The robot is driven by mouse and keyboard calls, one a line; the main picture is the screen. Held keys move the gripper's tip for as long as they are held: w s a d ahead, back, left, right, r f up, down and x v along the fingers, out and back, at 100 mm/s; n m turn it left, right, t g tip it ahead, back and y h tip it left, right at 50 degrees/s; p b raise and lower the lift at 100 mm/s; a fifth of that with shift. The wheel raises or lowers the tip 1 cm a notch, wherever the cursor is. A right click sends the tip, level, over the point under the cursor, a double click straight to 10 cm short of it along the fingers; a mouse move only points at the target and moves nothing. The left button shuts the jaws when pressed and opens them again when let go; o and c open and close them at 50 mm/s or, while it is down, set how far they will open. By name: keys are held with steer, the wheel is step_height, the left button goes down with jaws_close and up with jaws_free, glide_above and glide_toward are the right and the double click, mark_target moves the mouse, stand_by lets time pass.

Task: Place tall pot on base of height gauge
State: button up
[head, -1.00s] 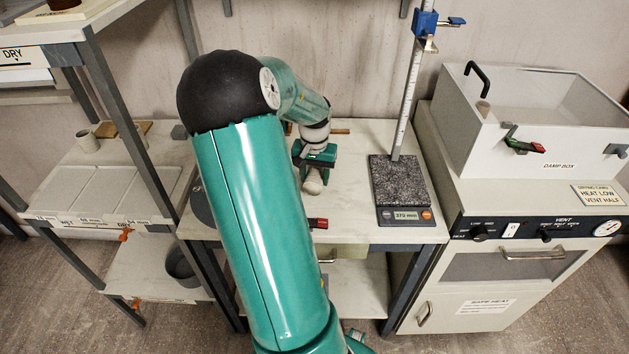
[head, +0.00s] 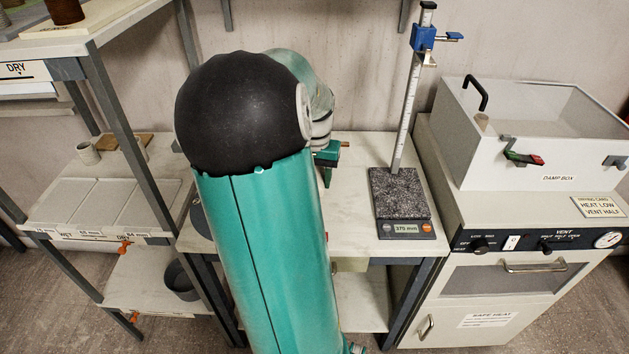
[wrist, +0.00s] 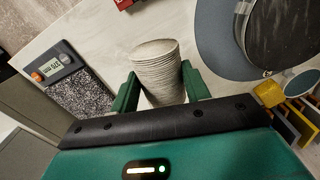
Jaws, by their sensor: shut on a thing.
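The tall pot (wrist: 158,72) is pale and ribbed. In the wrist view it sits between the two green fingers of my gripper (wrist: 160,88), which is shut on it. In the head view my gripper (head: 327,165) shows only partly, beside my arm's black joint, and the pot is hidden. The height gauge has a speckled dark base (head: 400,192) with a display at its front, an upright scale (head: 407,110) and a blue slider (head: 425,40) high up. The base is bare, to the right of my gripper. It also shows at the left of the wrist view (wrist: 88,95).
The bench top (head: 355,175) is clear between gripper and gauge. The damp box (head: 540,135) stands right of the gauge. A shelf rack (head: 110,190) stands at the left. In the wrist view, a grey disc (wrist: 215,45) lies right of the pot and a red thing (wrist: 124,3) beyond it.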

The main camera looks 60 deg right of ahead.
steer(key=s+a+r, duration=0.4)
steer(key=s+a, duration=0.1)
steer(key=a, duration=0.3)
steer(key=shift+a+r, duration=0.2)
steer(key=shift+r, duration=0.2)
